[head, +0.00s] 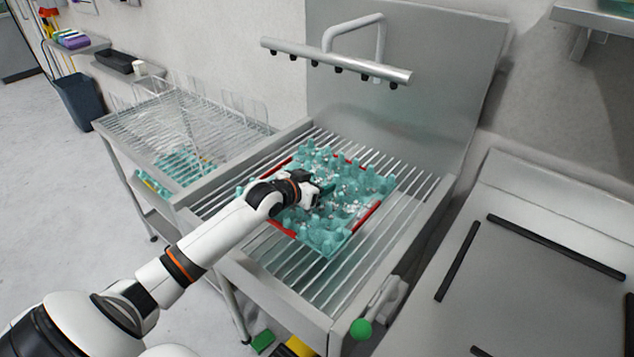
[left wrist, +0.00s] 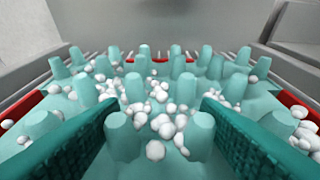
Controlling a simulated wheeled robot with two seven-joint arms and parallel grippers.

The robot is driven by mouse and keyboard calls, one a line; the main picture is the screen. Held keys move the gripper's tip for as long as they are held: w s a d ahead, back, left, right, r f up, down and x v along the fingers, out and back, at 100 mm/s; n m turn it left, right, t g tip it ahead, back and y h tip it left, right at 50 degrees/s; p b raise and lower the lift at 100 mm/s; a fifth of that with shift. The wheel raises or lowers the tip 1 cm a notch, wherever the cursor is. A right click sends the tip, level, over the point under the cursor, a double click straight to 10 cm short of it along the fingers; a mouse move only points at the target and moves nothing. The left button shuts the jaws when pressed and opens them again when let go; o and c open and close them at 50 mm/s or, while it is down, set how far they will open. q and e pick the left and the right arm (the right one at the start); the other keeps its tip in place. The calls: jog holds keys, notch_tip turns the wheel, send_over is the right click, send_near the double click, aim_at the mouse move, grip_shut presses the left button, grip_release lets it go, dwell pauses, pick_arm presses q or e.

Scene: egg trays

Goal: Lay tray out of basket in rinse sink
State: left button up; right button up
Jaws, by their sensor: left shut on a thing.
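The teal egg tray (head: 322,238), with many upright pegs, lies flat on the slatted grate of the rinse sink (head: 300,275), under the spray bar. White bits are scattered over it, and red strips show at its edges. My left gripper (head: 324,189) reaches in from the left over the tray's middle and is shut on the tray. In the left wrist view, its two teal textured fingers stand either side of two pegs of the tray (left wrist: 123,135). The exact contact is hidden. My right gripper is out of view. I cannot make out a basket.
A steel spray bar (head: 335,63) with nozzles hangs above the sink's back. A wire drying rack (head: 180,125) stands to the left, with teal trays under it. A green-knobbed lever (head: 361,328) is at the sink's front right. A steel counter (head: 530,300) stands at the right.

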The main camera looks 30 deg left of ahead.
pick_arm(q)
jog(key=o, duration=1.2)
jog(key=v, duration=1.2)
